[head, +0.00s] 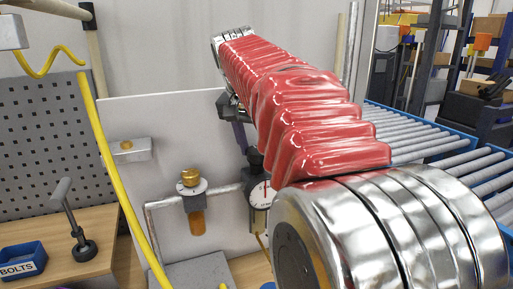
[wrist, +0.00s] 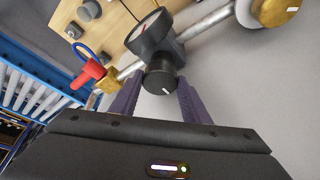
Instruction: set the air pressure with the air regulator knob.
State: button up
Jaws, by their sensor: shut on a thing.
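The air regulator (head: 259,192) sits on a grey pipe in front of a pale panel, with a round white gauge on its front. Its black knob (head: 255,158) is on top, beside the purple fingers of my gripper (head: 243,136). In the wrist view the knob (wrist: 162,80) has a white mark and lies between the two fingers of my gripper (wrist: 160,88). The fingers are shut on the knob. The regulator body and gauge (wrist: 148,28) show beyond the knob. My arm hides what lies right of the regulator in the head view.
A brass-topped unit (head: 192,190) with a dial stands on the pipe to the left. A yellow hose (head: 112,160) hangs across the left side. In the wrist view a red-handled valve (wrist: 88,72) is left of the regulator. A blue BOLTS bin (head: 22,260) is on the bench.

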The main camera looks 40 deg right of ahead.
jog(key=o, duration=1)
jog(key=shift+o, duration=0.2)
jog(key=shift+n, duration=0.5)
